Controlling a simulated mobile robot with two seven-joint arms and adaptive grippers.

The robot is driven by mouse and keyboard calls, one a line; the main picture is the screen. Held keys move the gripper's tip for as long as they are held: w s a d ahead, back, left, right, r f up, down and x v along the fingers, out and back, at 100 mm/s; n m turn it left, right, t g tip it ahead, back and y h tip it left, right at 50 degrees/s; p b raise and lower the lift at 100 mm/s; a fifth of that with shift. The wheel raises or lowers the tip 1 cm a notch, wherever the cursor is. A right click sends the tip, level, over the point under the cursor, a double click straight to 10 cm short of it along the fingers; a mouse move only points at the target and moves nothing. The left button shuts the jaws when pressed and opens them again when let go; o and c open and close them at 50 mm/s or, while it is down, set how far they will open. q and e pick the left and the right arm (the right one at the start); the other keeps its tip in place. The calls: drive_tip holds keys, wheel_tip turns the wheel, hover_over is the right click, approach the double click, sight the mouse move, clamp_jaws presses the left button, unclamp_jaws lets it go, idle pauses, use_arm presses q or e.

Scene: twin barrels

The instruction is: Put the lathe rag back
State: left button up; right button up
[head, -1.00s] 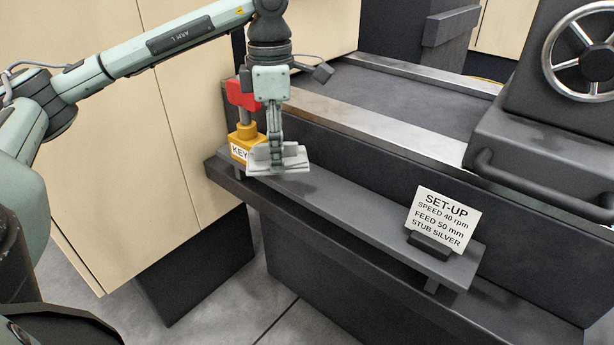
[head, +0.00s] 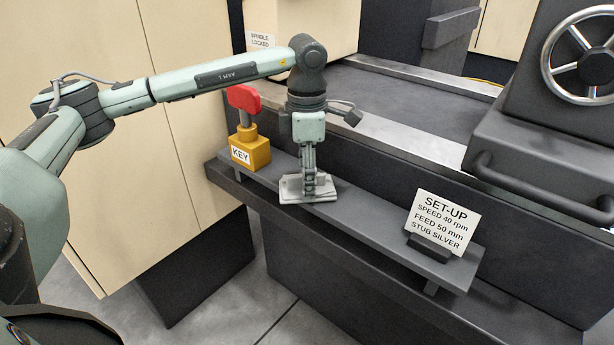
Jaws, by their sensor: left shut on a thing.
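The lathe rag (head: 292,190) is a flat, folded, light grey cloth at the dark shelf (head: 375,222) along the front of the lathe. My left gripper (head: 309,190) points straight down and is shut on the rag. The rag is on or just above the shelf top; I cannot tell whether it touches. It lies to the right of the yellow key block. My right gripper is not in view.
The yellow key block (head: 252,152) with a red-handled key (head: 244,99) stands at the shelf's left end. A set-up card (head: 442,222) stands near the right end. The shelf between rag and card is clear. A handwheel (head: 580,55) is at upper right.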

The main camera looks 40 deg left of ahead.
use_arm(q)
drive_tip(key=shift+f, duration=0.15)
drive_tip(key=o, duration=0.6)
drive_tip(key=shift+c, duration=0.2)
drive_tip(key=o, duration=0.5)
drive_tip(key=shift+c, duration=0.2)
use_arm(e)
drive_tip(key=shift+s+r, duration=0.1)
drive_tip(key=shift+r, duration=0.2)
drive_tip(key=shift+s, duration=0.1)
use_arm(q)
drive_tip(key=shift+r, duration=0.45)
wheel_tip(320, 180, up, 12)
drive_tip(key=shift+f, duration=0.25)
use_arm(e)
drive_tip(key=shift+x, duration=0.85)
